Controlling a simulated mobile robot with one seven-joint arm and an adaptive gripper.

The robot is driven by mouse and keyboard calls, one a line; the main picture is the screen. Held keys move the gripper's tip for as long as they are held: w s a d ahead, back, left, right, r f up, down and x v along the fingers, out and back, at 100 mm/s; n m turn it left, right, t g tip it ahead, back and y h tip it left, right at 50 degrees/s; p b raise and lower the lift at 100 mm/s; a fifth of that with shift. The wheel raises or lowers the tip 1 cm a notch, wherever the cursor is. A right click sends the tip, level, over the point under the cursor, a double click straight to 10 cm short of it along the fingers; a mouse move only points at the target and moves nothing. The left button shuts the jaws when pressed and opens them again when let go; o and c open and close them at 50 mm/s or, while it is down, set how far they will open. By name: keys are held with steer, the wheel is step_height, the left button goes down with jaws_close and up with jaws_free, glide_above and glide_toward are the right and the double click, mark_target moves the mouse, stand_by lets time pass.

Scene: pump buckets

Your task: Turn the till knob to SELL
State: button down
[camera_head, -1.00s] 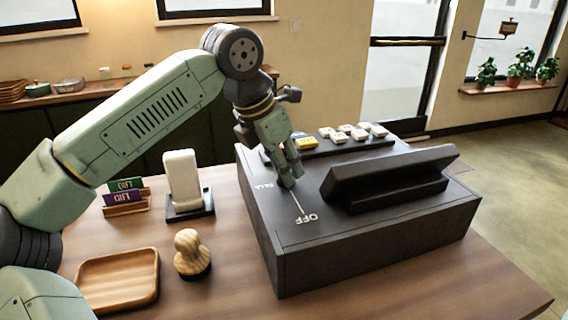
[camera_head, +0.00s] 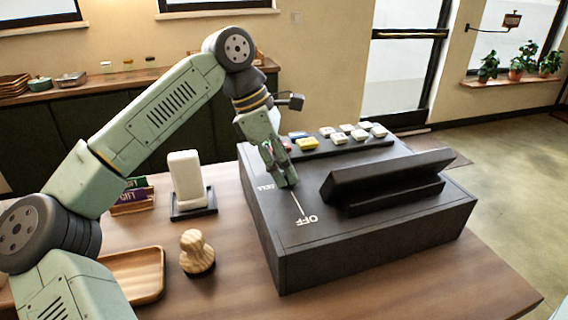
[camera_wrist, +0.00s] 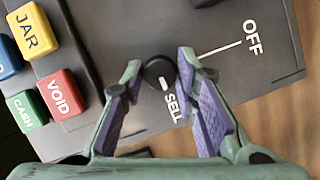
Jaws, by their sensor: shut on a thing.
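The dark till (camera_head: 360,225) stands on the wooden counter. Its round black knob (camera_wrist: 157,70) sits between my gripper's fingertips in the wrist view. My gripper (camera_wrist: 158,76) is shut on it, one purple-padded finger on each side. A short white mark (camera_wrist: 164,84) lies at the knob's edge, towards the SELL label (camera_wrist: 173,106); I cannot tell if it is on the knob or printed on the till. A long white line runs from near the knob to the OFF label (camera_wrist: 251,37). In the head view, my gripper (camera_head: 284,178) hides the knob, between SELL and OFF (camera_head: 306,220).
Coloured keys, including VOID (camera_wrist: 61,95) and JAR (camera_wrist: 33,31), lie close to my gripper. A slanted dark screen (camera_head: 388,178) rises to its right. A card reader (camera_head: 187,180), wooden stamp (camera_head: 196,252) and wooden tray (camera_head: 140,272) stand left of the till.

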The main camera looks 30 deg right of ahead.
stand_by(0.4)
steer(key=c, duration=1.3)
jaws_free()
steer(key=v, duration=1.2)
steer(key=shift+d, duration=0.15)
